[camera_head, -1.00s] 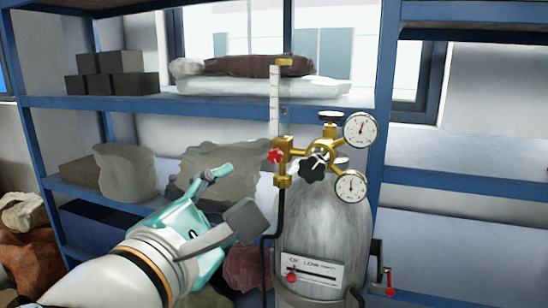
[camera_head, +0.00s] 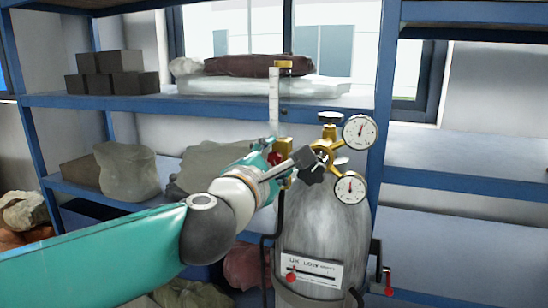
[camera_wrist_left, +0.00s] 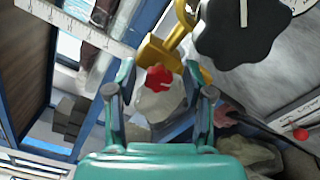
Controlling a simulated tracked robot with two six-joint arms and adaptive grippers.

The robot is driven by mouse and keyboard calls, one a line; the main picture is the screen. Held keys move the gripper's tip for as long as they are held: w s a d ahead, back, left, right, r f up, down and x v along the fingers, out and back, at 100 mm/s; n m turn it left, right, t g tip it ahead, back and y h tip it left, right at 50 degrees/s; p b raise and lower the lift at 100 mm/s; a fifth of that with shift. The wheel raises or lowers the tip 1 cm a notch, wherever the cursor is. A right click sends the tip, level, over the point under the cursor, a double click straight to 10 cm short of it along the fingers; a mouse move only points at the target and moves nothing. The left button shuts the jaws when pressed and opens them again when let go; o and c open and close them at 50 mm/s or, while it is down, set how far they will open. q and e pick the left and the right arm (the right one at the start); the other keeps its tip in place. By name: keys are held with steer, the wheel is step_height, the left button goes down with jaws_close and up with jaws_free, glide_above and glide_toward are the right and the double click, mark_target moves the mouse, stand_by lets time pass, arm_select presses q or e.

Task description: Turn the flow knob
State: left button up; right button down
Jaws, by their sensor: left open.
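The small red knob (camera_head: 275,158) sits on the brass fitting below the clear flow tube (camera_head: 274,95); my left gripper partly hides it in the head view. In the left wrist view the red knob (camera_wrist_left: 159,78) shows whole, with a white mark, between the two open fingertips. My left gripper (camera_head: 285,155) is open in front of the knob, and its fingers (camera_wrist_left: 166,85) stand apart on either side. I cannot tell how deep the knob lies between them. My right gripper is out of view.
A large black knob (camera_wrist_left: 240,32) is close to the right finger. Two round gauges (camera_head: 360,130) and a grey cylinder (camera_head: 320,230) stand to the right. Blue shelving (camera_head: 200,103) holds dark blocks (camera_head: 112,75) and bags behind.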

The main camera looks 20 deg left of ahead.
arm_select(q)
steer(key=shift+w, duration=0.15)
jaws_close()
steer(key=shift+f+n+b, duration=0.1)
steer(key=shift+n+b, duration=0.2)
steer(key=shift+n, duration=0.3)
jaws_free()
steer(key=s, duration=1.2)
steer(key=shift+a, duration=0.2)
